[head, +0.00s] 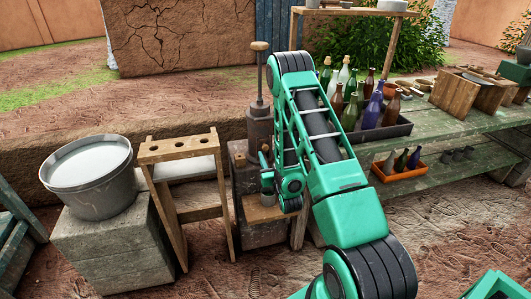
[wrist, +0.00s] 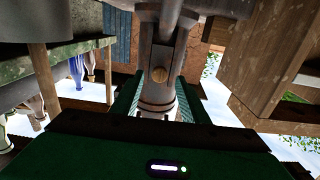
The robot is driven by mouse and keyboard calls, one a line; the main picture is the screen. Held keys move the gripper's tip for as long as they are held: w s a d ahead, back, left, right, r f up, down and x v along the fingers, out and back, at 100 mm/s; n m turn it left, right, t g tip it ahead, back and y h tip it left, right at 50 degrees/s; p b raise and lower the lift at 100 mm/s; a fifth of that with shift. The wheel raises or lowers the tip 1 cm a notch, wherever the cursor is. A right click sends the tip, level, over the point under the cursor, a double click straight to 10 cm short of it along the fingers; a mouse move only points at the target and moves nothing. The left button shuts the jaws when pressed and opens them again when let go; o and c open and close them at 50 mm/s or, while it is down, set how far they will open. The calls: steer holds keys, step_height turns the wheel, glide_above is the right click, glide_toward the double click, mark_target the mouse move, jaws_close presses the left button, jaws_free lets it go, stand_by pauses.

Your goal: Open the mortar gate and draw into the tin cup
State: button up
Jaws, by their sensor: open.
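The mortar dispenser is a dark upright body (head: 259,130) with a plunger rod and wooden knob on top, standing left of my arm in the head view. A small grey tin cup (head: 267,183) shows low at its front, partly hidden by my arm. I cannot make out the gate's position.
A wooden rack with holes (head: 180,148) and a grey bucket (head: 90,178) on a block stand left. A green-topped bench (head: 445,128) on the right holds a dark crate of bottles (head: 385,133). An orange tray (head: 398,173) sits on its lower shelf.

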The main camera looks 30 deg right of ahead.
steer(key=v, duration=0.5)
stand_by(0.5)
step_height(320, 180, up, 4)
steer(key=w+d+g, duration=0.2)
steer(key=d+g, duration=0.1)
steer(key=g, duration=0.1)
steer(key=s+d+r+g, duration=0.2)
steer(key=s+r+g, duration=0.4)
steer(key=s, duration=0.3)
steer(key=s+a+r+m+g+y, duration=0.1)
steer(key=s+a+r+g, duration=0.1)
steer(key=s, duration=0.8)
steer(key=s+a+r+m+g+y, duration=0.1)
steer(key=s+a+r+g+y, duration=0.1)
steer(key=s, duration=0.8)
steer(key=s+a+r+m+g+y, duration=0.1)
steer(key=s+a+r, duration=0.4)
steer(key=s, duration=0.5)
step_height(320, 180, up, 2)
steer(key=shift+s+a+r+g+y, duration=0.15)
steer(key=shift+a+g+y, duration=0.35)
steer(key=shift+g, duration=0.7)
